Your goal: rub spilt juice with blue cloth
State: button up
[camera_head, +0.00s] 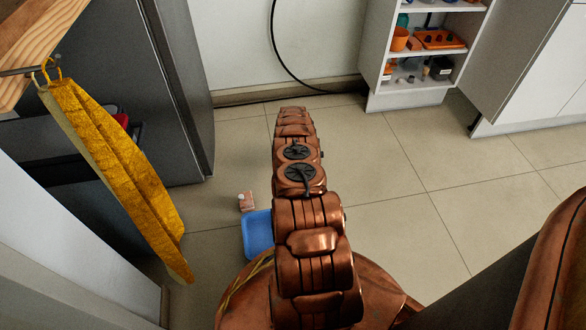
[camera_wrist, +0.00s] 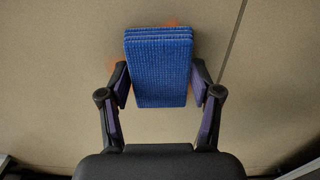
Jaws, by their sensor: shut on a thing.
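The blue cloth (camera_wrist: 158,70) is a folded, layered, ribbed pad in the middle of the wrist view. My gripper (camera_wrist: 160,88) is shut on it, with one dark finger at each side edge. Faint orange patches of spilt juice (camera_wrist: 171,22) show on the beige floor past the cloth's far edge and beside its upper sides. The cloth covers the middle of the spill. Whether it touches the floor I cannot tell. In the head view my arm hides the gripper, the cloth and the spill.
In the head view a blue tray (camera_head: 257,236) and a small pinkish box (camera_head: 246,202) are on the floor left of my arm. A yellow towel (camera_head: 120,165) hangs at left before a dark fridge (camera_head: 165,90). A white shelf unit (camera_head: 405,99) stands at back right. Tiled floor (camera_head: 400,160) right of my arm is clear.

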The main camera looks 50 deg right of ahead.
jog(key=shift+w+d+f+b, duration=0.2)
jog(key=shift+w+d+b, duration=0.4)
jog(key=shift+b, duration=0.6)
jog(key=shift+w+d+f+b, duration=0.15)
jog(key=shift+w+d+b, duration=0.45)
jog(key=shift+b, duration=0.6)
jog(key=shift+w+a+r, duration=0.1)
jog(key=shift+w+r, duration=0.1)
jog(key=shift+r, duration=0.05)
jog(key=shift+s+a+r, duration=0.1)
